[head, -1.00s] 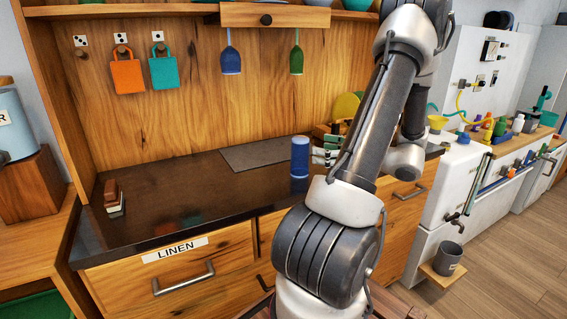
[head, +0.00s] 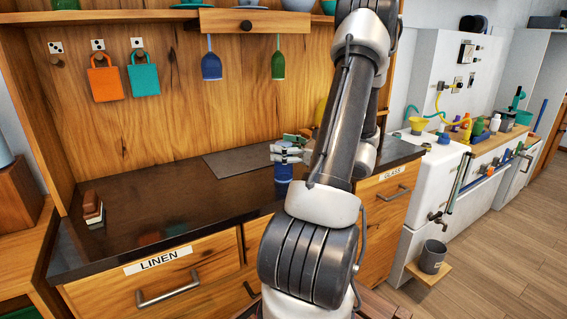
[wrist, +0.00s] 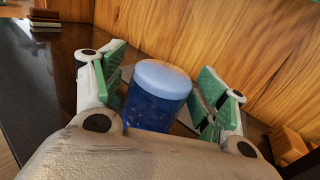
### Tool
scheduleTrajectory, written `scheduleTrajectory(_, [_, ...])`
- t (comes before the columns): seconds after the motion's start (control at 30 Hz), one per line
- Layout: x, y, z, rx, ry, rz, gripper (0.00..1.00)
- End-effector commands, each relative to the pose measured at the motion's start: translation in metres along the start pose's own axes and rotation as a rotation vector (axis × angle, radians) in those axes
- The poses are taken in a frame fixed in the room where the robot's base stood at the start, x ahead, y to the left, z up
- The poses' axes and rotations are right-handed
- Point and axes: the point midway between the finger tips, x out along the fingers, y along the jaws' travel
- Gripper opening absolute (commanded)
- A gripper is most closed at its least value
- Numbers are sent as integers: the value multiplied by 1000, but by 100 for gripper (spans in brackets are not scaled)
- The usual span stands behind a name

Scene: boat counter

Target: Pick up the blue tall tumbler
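The blue tall tumbler (head: 283,174) stands upright on the dark counter, its upper part hidden behind my gripper in the head view. In the wrist view the tumbler (wrist: 157,98), with a paler blue top, is between the two green-padded fingers. My gripper (head: 287,152) is open around it, and it also shows in the wrist view (wrist: 160,88). A gap shows between each finger pad and the tumbler. The tumbler's lower part is hidden by the gripper's body in the wrist view.
A grey mat (head: 238,161) lies on the counter (head: 165,200) behind and left of the tumbler. A brown and white block stack (head: 93,208) stands at the far left. Orange and teal bags (head: 143,79) hang on the wooden back wall. The counter's middle is clear.

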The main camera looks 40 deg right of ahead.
Motion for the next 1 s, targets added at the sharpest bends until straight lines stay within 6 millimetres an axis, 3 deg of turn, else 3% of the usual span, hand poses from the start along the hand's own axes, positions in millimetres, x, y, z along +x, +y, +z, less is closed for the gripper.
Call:
scheduleTrajectory(0.03, [0,0,0,0,0,0,58])
scheduleTrajectory(0.33, [0,0,0,0,0,0,3])
scheduleTrajectory(0.67, [0,-1,10,-5,0,0,2])
scheduleTrajectory(1.0, [0,-2,78,-5,0,0,1])
